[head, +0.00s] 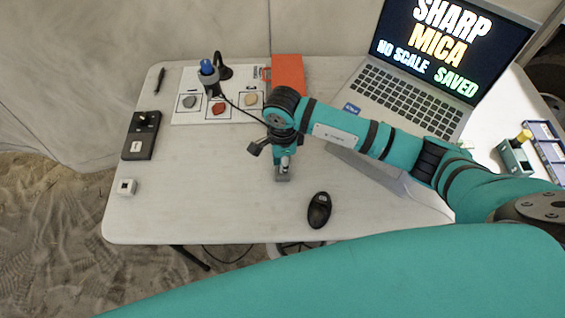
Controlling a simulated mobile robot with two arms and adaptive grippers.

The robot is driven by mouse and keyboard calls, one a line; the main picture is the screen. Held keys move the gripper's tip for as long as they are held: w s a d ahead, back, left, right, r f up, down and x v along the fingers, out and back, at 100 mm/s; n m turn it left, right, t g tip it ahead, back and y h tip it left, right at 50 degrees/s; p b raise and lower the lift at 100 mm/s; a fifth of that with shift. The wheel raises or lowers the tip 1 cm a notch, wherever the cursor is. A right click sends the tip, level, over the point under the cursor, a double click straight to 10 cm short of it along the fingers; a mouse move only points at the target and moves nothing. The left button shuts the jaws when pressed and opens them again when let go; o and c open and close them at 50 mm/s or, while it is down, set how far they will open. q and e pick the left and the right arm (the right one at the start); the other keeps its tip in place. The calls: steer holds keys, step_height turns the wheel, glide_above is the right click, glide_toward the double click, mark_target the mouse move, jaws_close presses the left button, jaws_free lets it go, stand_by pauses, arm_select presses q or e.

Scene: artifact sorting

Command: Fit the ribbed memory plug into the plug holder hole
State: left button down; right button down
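My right gripper (272,152) is over the middle of the table, pointing down, at the end of the teal arm from the right. One dark finger sticks out to its left; the other is hard to make out, so I cannot tell if it is open or shut. Right under it is a small grey block (283,178) with a pale upright piece, partly covered by the gripper. This may be the plug holder or the plug; I cannot tell which, nor whether they touch. No ribs or hole can be made out. My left gripper is not in view.
A black mouse (319,210) lies front right of the gripper. A laptop (395,100) stands at the back right. A sheet with three stones (219,108), a red folder (289,72), a black device (137,149) and a white cube (127,187) lie around. The front left is clear.

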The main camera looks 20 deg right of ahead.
steer(key=shift+w+r, duration=0.1)
steer(key=shift+r, duration=0.3)
step_height(320, 180, up, 2)
steer(key=shift+r+b, duration=0.15)
steer(key=shift+b, duration=0.45)
steer(key=s+a+b, duration=0.1)
steer(key=s+a, duration=0.3)
steer(key=s, duration=0.3)
steer(key=s+a+r+b, duration=0.1)
steer(key=s+a+b, duration=0.1)
steer(key=s+a, duration=0.2)
steer(key=s, duration=0.3)
steer(key=shift+a+r, duration=0.15)
steer(key=shift+r, duration=0.1)
steer(key=shift+w, duration=0.1)
